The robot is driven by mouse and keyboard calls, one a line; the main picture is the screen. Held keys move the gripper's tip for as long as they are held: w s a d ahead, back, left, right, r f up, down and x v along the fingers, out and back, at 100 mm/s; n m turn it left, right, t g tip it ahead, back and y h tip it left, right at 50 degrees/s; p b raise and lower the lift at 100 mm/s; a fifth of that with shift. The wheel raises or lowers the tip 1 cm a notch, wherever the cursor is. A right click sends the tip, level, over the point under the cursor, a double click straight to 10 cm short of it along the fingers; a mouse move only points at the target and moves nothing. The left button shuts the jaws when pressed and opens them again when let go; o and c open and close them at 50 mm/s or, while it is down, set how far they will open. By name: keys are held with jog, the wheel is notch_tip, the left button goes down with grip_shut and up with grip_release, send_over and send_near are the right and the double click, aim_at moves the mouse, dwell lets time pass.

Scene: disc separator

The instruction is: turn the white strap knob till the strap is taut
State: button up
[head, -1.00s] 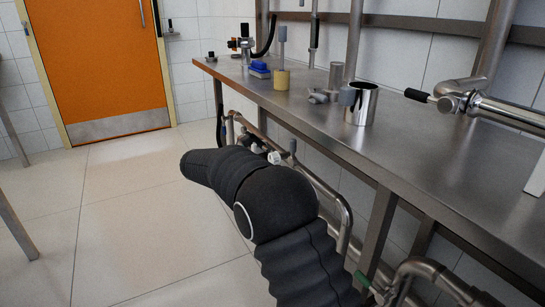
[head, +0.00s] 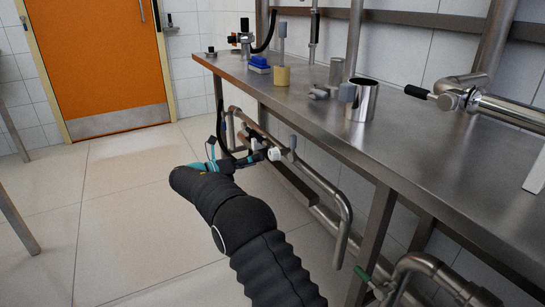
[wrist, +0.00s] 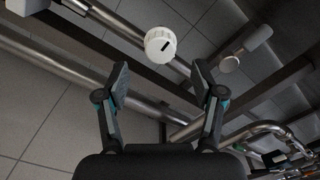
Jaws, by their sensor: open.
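The white strap knob (head: 274,154) is below the bench, beside the metal pipes. In the wrist view the same white knob (wrist: 160,45) has a dark mark on its face and lies beyond the fingertips, centred between them. My gripper (wrist: 161,79) is open and empty, with one finger on each side of the picture. In the head view my gripper (head: 232,156) is small and partly hidden by my wrist, left of the knob. The fingers look apart from the knob. I cannot make out the strap clearly in either view.
Pipes (head: 328,190) run under the steel bench (head: 420,150), close to the knob. A grey-capped post (wrist: 230,64) stands right of the knob in the wrist view. A metal cup (head: 361,103) and other items stand on the bench. The floor (head: 130,220) at left is clear.

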aim_at(270, 155)
jog(key=x, duration=0.7)
jog(key=c, duration=1.2)
